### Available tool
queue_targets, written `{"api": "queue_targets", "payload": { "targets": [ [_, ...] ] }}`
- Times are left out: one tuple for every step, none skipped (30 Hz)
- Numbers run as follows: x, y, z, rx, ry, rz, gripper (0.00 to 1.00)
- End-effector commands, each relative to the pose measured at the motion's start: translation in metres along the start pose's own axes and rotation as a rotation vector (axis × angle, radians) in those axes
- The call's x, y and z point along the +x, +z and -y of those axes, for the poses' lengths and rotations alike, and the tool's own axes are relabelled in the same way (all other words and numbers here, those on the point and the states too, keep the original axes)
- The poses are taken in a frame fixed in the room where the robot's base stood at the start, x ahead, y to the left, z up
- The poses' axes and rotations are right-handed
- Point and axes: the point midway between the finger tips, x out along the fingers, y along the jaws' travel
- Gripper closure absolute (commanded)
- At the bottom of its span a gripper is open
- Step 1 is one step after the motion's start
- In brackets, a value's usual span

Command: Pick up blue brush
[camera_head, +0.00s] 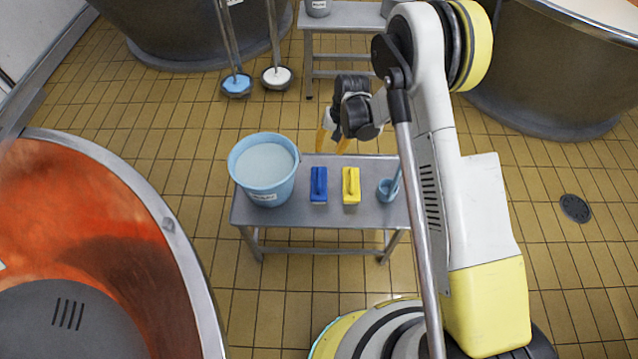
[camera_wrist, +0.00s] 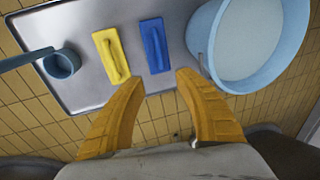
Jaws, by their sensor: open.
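The blue brush (camera_head: 318,186) lies on the small grey metal table (camera_head: 285,222), between a light blue bucket and a yellow brush. It has a handle along its top. In the wrist view the blue brush (camera_wrist: 155,46) lies beyond my fingertips, near the middle. My gripper (camera_head: 333,140) is open and empty, above the back edge of the table in the head view. In the wrist view its two yellow fingers (camera_wrist: 161,82) are spread apart and do not touch the brush.
The yellow brush (camera_head: 351,186) lies right of the blue one. The light blue bucket (camera_head: 266,190) stands left, holding whitish liquid. A small blue dipper (camera_head: 389,190) sits near the table's right end. A copper vat (camera_head: 90,250) is at left. Tiled floor is open at right.

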Motion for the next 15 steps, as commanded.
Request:
{"api": "queue_targets", "payload": {
  "targets": [
    [0.021, 0.002, -0.001, 0.000, -0.001, 0.012, 0.61],
    [0.030, 0.004, -0.001, 0.001, -0.002, 0.019, 0.61],
    [0.039, 0.006, -0.001, 0.001, -0.003, 0.028, 0.61],
    [0.045, 0.007, -0.002, 0.002, -0.003, 0.033, 0.61],
    [0.049, 0.008, -0.002, 0.002, -0.004, 0.036, 0.61],
    [0.054, 0.009, -0.002, 0.003, -0.004, 0.039, 0.61],
    [0.057, 0.010, -0.002, 0.003, -0.004, 0.041, 0.61],
    [0.060, 0.010, -0.002, 0.003, -0.005, 0.042, 0.61],
    [0.065, 0.010, -0.002, 0.003, -0.005, 0.043, 0.61],
    [0.069, 0.010, -0.002, 0.003, -0.005, 0.043, 0.61],
    [0.073, 0.011, -0.002, 0.003, -0.005, 0.043, 0.61],
    [0.079, 0.011, -0.002, 0.003, -0.005, 0.042, 0.61],
    [0.084, 0.011, -0.002, 0.003, -0.005, 0.042, 0.61],
    [0.090, 0.011, -0.002, 0.003, -0.005, 0.042, 0.61],
    [0.097, 0.011, -0.002, 0.003, -0.005, 0.042, 0.61]
  ]
}}
